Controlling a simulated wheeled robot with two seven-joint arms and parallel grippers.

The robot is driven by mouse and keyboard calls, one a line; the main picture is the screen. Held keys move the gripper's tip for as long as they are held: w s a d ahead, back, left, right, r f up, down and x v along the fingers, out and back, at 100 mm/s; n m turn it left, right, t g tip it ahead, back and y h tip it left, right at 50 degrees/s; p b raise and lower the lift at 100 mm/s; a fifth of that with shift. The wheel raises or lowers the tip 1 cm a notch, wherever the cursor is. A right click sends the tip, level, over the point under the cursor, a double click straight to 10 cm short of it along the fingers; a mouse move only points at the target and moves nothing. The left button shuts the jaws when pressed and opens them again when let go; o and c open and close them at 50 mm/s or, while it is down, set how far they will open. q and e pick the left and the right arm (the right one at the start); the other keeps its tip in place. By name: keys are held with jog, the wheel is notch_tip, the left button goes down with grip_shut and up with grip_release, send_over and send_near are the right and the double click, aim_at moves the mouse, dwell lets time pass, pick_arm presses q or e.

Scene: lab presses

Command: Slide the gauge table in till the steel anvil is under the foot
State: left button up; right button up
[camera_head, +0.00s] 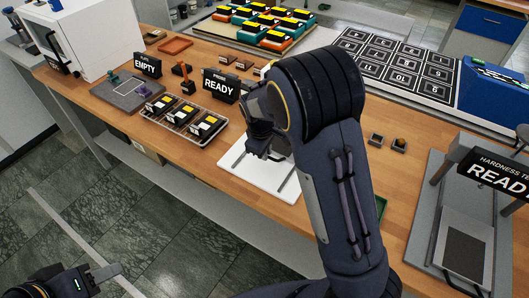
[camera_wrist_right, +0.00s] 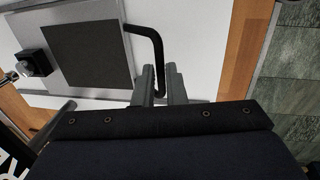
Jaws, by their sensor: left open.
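In the right wrist view the gauge table is a pale metal plate (camera_wrist_right: 82,15) with a dark square pad and a bent black handle (camera_wrist_right: 156,48) at its right edge. My right gripper (camera_wrist_right: 160,85) has its two fingers on either side of the handle's end and looks shut on it. A small dark block with a shiny metal top (camera_wrist_right: 32,64) sits left of the pad; I cannot tell whether this is the steel anvil. The foot is not clearly visible. In the head view my right arm hides most of the gauge. My left gripper (camera_head: 95,277) is open and empty, low at the left, off the bench.
A white base plate (camera_head: 258,177) lies under my right gripper. A clear tray (camera_head: 183,124) of several samples and a READY sign (camera_head: 220,85) stand left of it. The hardness tester (camera_head: 465,245) stands at the right.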

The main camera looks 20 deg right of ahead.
jog(key=o, duration=0.4)
jog(key=r, duration=0.5)
jog(key=s+a+r, duration=0.1)
jog(key=r, duration=0.1)
jog(key=shift+r+b, duration=0.35)
jog(key=s+r+m+t+y, duration=0.1)
jog(key=s+m, duration=0.2)
jog(key=s, duration=0.6)
jog(key=s+r+m+t+y, duration=0.2)
jog(key=s+m, duration=0.1)
jog(key=s, duration=0.6)
jog(key=s+d+r+m+t+y, duration=0.1)
jog(key=s+r+m+y, duration=0.1)
jog(key=s, duration=0.6)
jog(key=shift+s+r+m, duration=0.15)
jog(key=shift+s+m, duration=0.25)
jog(key=shift+m, duration=0.4)
